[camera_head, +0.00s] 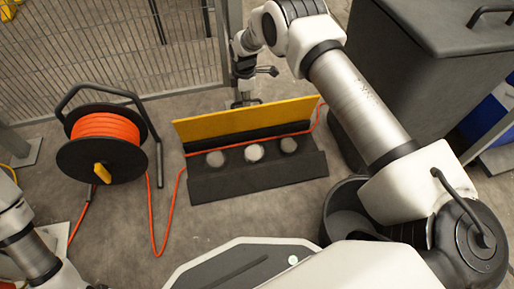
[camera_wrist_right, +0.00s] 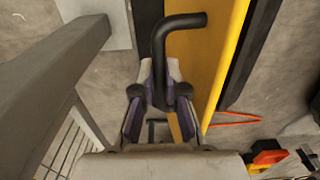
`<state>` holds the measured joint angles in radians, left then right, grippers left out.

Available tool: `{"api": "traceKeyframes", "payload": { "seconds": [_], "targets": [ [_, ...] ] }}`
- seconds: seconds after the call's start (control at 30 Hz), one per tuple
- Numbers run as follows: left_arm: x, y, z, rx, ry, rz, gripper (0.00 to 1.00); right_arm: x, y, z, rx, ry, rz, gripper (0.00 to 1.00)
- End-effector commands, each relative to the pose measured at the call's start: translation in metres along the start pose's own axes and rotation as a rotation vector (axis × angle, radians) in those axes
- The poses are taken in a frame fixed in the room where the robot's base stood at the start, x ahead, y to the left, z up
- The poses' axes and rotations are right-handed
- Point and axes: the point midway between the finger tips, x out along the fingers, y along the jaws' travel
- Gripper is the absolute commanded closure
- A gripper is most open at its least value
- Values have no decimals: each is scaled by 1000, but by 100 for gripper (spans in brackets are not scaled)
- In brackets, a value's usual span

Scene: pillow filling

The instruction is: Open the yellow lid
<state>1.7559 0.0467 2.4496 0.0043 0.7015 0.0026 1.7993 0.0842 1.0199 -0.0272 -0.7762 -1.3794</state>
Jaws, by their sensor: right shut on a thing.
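The yellow lid (camera_head: 245,119) stands raised, roughly upright, along the back edge of a low black box (camera_head: 258,178). Several round pale openings or discs show on the box's front part. My right gripper (camera_head: 245,101) is behind the lid, partly hidden by it. In the right wrist view the gripper (camera_wrist_right: 160,88) is shut on a black bent handle (camera_wrist_right: 182,20) on the lid's outer side. The lid (camera_wrist_right: 215,60) runs along the right of the fingers there. My left arm shows at the lower left of the head view, but its gripper is out of frame.
An orange cable reel (camera_head: 103,142) stands to the left, its cable (camera_head: 158,245) running across the box. A wire fence (camera_head: 130,40) is behind. A large dark bin (camera_head: 440,60) stands at the right. In the wrist view a grey post (camera_wrist_right: 40,90) is close on the left.

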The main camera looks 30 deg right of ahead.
Motion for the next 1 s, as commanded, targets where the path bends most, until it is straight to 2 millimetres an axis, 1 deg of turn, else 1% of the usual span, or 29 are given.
{"api": "traceKeyframes", "payload": {
  "seconds": [0.07,0.23,0.37,0.53,0.67,0.83,1.0],
  "targets": [
    [5,0,0,0,0,0,60,2,3,0,0,0,0,100],
    [26,0,0,0,1,0,60,9,17,0,0,0,1,100],
    [30,0,0,0,0,0,60,6,22,0,0,0,-1,100],
    [42,0,0,0,1,0,60,13,38,0,0,0,1,100],
    [42,0,0,0,0,0,60,12,43,0,0,0,-1,100],
    [41,0,0,0,1,0,60,18,56,0,1,-1,1,100],
    [41,0,0,0,1,0,60,19,59,0,0,-1,-2,100]
  ]
}}
